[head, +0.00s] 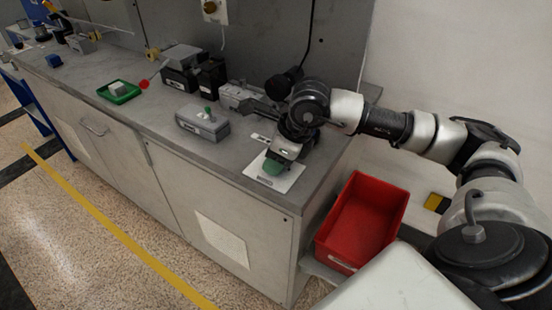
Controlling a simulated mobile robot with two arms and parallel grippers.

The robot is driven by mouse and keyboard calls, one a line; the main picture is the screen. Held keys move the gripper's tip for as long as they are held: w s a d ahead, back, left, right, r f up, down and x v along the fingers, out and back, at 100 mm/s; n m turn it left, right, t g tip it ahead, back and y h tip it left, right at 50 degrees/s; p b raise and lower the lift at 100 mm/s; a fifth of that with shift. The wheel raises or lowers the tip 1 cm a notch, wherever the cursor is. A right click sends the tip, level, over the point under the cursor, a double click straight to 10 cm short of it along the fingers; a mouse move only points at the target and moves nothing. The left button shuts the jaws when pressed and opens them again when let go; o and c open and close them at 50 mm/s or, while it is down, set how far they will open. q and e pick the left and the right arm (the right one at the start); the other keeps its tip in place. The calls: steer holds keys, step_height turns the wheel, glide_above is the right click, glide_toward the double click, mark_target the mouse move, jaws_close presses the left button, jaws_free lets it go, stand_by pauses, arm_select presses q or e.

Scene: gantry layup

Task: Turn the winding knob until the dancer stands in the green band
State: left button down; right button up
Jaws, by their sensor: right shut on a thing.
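My right gripper (280,156) points down at the front right end of the bench and is shut on a green piece (273,166), low over a white plate (271,177). The gripper hides part of this green piece, and I cannot tell whether it is the winding knob. A grey box (203,125) with a small green knob on top stands to the left of the gripper. A red ball (143,84) on a thin rod, possibly the dancer, is farther back. I cannot make out a green band. My left gripper is not in view.
A green tray (104,95) with a grey block lies on the bench (130,119). Black and grey units (181,79) stand by the back wall. A red bin (336,253) sits low beyond the bench's right end. The bench front is mostly clear.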

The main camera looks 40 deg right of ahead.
steer(key=o, duration=0.9)
steer(key=v, duration=1.1)
steer(key=shift+f, duration=0.15)
